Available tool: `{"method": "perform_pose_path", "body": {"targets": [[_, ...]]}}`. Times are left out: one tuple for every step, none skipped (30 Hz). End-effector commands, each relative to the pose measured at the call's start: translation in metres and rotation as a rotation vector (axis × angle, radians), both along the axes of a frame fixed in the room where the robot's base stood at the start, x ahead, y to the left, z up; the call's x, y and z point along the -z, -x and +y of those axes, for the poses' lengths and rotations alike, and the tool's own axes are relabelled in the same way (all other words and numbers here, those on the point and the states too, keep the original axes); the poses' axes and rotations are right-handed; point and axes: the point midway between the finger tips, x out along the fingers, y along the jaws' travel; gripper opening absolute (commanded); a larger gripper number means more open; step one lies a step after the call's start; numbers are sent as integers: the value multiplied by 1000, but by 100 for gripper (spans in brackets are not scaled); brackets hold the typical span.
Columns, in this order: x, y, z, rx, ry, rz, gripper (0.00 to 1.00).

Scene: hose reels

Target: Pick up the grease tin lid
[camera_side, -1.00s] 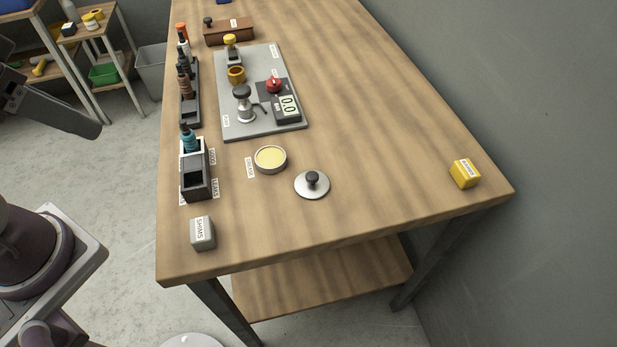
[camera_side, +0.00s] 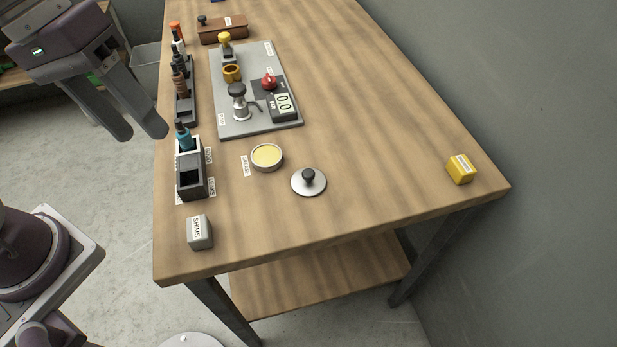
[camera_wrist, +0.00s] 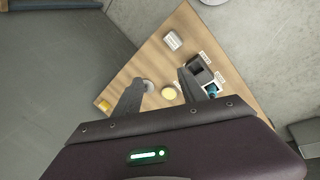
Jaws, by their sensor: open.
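The grease tin lid (camera_side: 309,182) is a round silver disc with a black knob on top. It lies flat on the wooden table, to the right of and nearer than the open grease tin (camera_side: 267,157), which shows yellow grease inside. In the wrist view the lid (camera_wrist: 148,86) is partly hidden behind a finger, and the tin (camera_wrist: 169,93) shows between the fingers. My gripper (camera_side: 142,136) is open and empty, up at the left in the side view, beside the table's left edge and well away from the lid. It also shows in the wrist view (camera_wrist: 165,88).
A two-part bin (camera_side: 192,178) with a teal bottle stands left of the tin. A grey SHIMS box (camera_side: 200,232) is near the front left corner, a yellow box (camera_side: 460,169) at the right. Behind is a grey plate (camera_side: 225,105) with fittings. Table around the lid is clear.

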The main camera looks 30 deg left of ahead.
Motion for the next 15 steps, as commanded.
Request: {"method": "perform_pose_path", "body": {"targets": [[11, -18, -14, -63, 92, 126, 49], [17, -29, -23, -107, 150, 195, 49], [26, -45, -34, -170, 228, 286, 49], [34, -57, -42, -219, 283, 353, 49], [43, -70, -48, -273, 339, 421, 49], [56, -88, -56, -350, 412, 510, 49], [68, -101, -61, -410, 464, 572, 49], [81, -114, -65, -472, 514, 635, 49], [98, -129, -69, -553, 576, 711, 49], [111, -140, -71, -611, 619, 763, 49], [125, -150, -72, -670, 656, 810, 49], [142, -161, -73, -741, 701, 863, 49], [154, -168, -73, -788, 728, 898, 49], [165, -173, -73, -830, 752, 927, 49], [177, -179, -73, -877, 777, 957, 49]]}}
